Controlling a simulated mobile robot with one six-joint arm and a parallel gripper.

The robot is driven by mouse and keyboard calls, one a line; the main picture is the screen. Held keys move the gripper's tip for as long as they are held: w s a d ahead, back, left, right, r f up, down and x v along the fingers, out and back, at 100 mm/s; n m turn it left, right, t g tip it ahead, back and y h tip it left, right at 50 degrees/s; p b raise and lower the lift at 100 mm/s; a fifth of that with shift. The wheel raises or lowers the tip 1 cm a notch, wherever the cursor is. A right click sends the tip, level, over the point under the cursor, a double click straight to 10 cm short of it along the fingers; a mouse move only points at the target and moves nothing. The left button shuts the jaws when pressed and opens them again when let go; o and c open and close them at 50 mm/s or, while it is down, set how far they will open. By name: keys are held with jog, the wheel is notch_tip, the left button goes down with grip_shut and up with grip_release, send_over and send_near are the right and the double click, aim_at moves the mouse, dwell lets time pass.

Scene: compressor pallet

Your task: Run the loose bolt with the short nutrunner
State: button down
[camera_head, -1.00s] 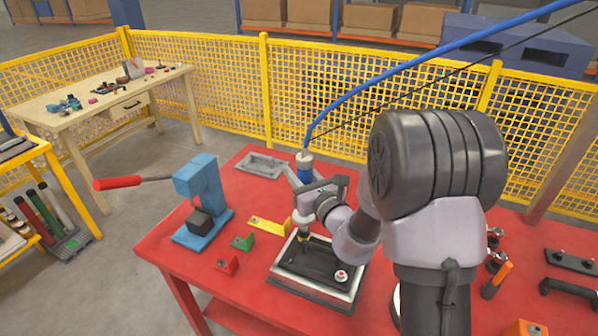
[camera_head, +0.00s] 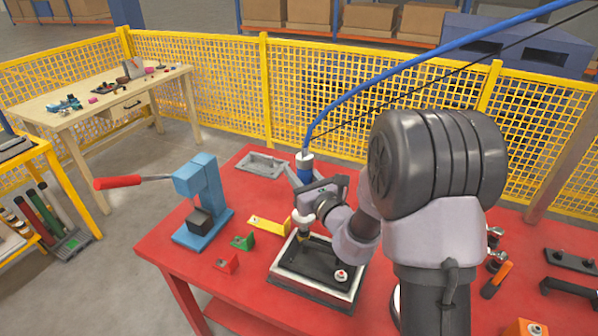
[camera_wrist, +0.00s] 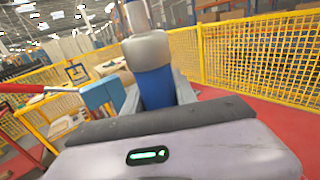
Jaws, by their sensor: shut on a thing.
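My gripper (camera_head: 305,196) is shut on the nutrunner, a blue and white upright tool (camera_head: 305,172) with a blue hose running from its top. The tool also fills the middle of the wrist view (camera_wrist: 153,75). Its lower end points down over the dark plate in the white-rimmed tray (camera_head: 314,297), near the plate's back left corner. A small white and red round part (camera_head: 341,276) sits at the plate's front right. I cannot make out the loose bolt, and whether the tool tip touches anything is unclear.
A blue press (camera_head: 204,200) with a red-handled lever stands left on the red table (camera_head: 175,262). Green (camera_head: 242,243), red (camera_head: 227,263) and yellow (camera_head: 268,226) brackets lie between press and tray. A grey tray (camera_head: 262,165) lies behind. Yellow mesh fencing (camera_head: 200,85) closes the back.

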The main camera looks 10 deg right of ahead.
aim_at(299, 155)
notch_tip(299, 155, up, 5)
jog(key=p, duration=0.4)
jog(key=shift+r+p, duration=0.1)
jog(key=shift+p, duration=0.2)
dwell(0.3)
